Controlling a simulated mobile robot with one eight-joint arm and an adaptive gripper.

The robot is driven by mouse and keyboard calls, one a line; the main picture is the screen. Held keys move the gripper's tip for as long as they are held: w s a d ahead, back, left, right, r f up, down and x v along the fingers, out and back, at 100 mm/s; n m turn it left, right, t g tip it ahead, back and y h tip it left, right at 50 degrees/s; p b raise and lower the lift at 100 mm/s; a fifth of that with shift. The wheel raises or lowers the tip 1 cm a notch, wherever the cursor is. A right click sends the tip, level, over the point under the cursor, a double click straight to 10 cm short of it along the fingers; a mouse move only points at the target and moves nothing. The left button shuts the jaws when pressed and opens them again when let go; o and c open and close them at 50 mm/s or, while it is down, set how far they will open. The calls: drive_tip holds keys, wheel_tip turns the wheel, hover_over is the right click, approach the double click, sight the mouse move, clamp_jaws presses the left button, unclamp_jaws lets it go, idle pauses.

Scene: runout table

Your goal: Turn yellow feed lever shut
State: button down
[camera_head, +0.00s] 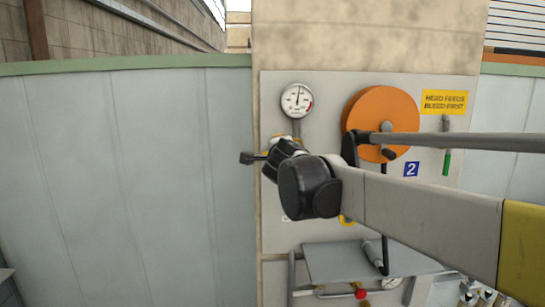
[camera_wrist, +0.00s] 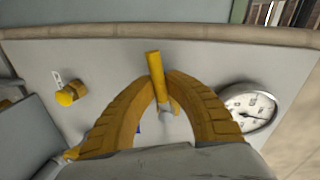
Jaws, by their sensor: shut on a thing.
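The yellow feed lever (camera_wrist: 155,68) shows in the wrist view as a short yellow bar between my fingertips, with a pale metal stub below it. My gripper (camera_wrist: 161,88) is shut on the lever, one finger on each side. In the head view my wrist and arm hide most of the gripper and the lever. Only small bits of yellow show above my wrist, just below the round gauge (camera_head: 296,101).
The panel carries an orange wheel (camera_head: 382,112), a yellow sign (camera_head: 445,102), a green-handled lever (camera_head: 447,158) and a blue 2 plate (camera_head: 411,169). A grey shelf (camera_head: 345,262) juts out below. In the wrist view, a yellow knob (camera_wrist: 68,96) is left and the gauge (camera_wrist: 247,110) right.

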drive_tip(key=shift+r+m+y, duration=0.3)
drive_tip(key=shift+r+m, duration=0.15)
drive_tip(key=shift+m, duration=0.45)
drive_tip(key=shift+r, duration=0.1)
drive_tip(key=c, duration=1.4)
unclamp_jaws()
drive_tip(key=shift+s, duration=0.1)
drive_tip(key=s+r, duration=0.2)
drive_tip(key=s, duration=0.9)
drive_tip(key=shift+s+r, duration=0.2)
drive_tip(key=shift+s, duration=0.2)
